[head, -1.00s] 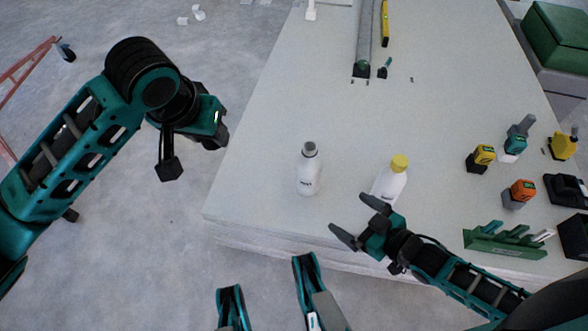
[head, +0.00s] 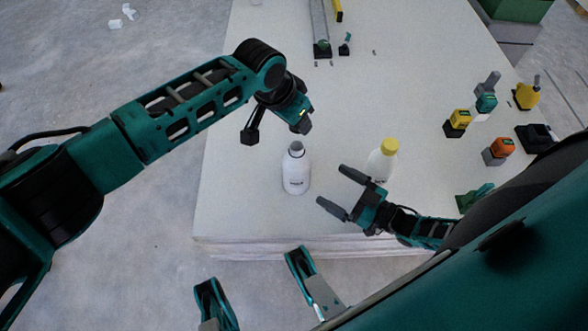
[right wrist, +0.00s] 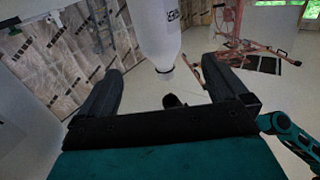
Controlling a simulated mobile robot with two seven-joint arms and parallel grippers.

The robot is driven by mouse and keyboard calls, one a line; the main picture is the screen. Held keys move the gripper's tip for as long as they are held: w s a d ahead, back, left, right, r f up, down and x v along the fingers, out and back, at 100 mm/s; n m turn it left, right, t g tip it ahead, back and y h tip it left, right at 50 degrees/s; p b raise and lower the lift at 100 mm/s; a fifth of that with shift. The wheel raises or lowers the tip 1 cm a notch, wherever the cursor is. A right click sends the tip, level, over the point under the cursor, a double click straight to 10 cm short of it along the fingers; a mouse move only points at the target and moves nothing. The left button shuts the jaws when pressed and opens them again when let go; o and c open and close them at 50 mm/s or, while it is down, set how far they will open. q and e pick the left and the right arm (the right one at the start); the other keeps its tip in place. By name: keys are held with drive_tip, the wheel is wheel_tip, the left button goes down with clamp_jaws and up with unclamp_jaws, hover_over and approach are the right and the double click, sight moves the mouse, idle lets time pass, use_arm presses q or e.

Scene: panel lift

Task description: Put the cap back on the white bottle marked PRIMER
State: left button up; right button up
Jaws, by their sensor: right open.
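A white bottle (head: 296,173) with a grey top stands upright on the pale panel stack. A second white bottle (head: 380,166) with a yellow cap (head: 390,147) stands to its right. Their labels are too small to read in the head view. My right gripper (head: 338,190) is open and empty, its fingers toward the grey-topped bottle and just right of it, apart from it. In the right wrist view a white bottle (right wrist: 158,30) shows beyond the open fingers, its lettering cut off. My left gripper (head: 302,125) is above and behind the grey-topped bottle; its fingers are unclear. I see no loose cap.
Yellow, teal and orange tools (head: 498,147) stand on the right of the panel stack (head: 245,215).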

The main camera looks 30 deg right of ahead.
drive_tip(key=x, duration=1.2)
drive_tip(key=c, duration=1.4)
use_arm(q)
hover_over(299, 149)
drive_tip(key=a, duration=0.2)
drive_tip(key=shift+s+d+f, duration=0.1)
drive_tip(key=shift+s+f, duration=0.05)
drive_tip(key=shift+f, duration=1.15)
drive_tip(key=shift+s+d+f, duration=0.1)
drive_tip(key=shift+s+f, duration=0.05)
drive_tip(key=shift+f, duration=1.1)
drive_tip(key=shift+f, duration=0.85)
drive_tip(key=shift+f, duration=0.55)
